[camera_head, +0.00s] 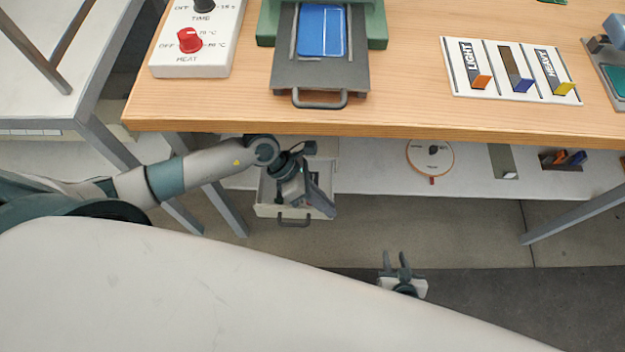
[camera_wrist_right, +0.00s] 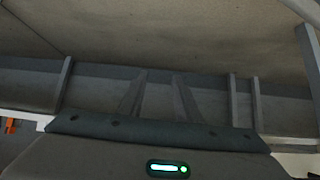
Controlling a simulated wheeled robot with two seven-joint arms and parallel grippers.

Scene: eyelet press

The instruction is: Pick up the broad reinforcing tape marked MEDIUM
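A white rack (camera_head: 448,68) lies on the table's right half, with slots lettered LIGHT and HEAVY. The middle slot holds a dark brownish strip (camera_head: 512,62) with a blue tab at its front end. Its lettering cannot be read, so I cannot confirm MEDIUM. The LIGHT slot has an orange tab and the HEAVY slot a yellow tab. My right gripper (camera_head: 395,263) is below and in front of the table, well away from the rack. Its two fingers stand apart and empty, also in the right wrist view (camera_wrist_right: 160,90). My left gripper (camera_head: 318,199) is below the table edge by a drawer; its fingers are unclear.
A press with a handled tray (camera_head: 318,76) and blue piece stands on the wooden table (camera_head: 400,100). A control box (camera_head: 180,62) is at its left. A grey drawer (camera_head: 267,197) is open below. A lower shelf (camera_head: 370,180) carries a round dial. Table legs flank the floor.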

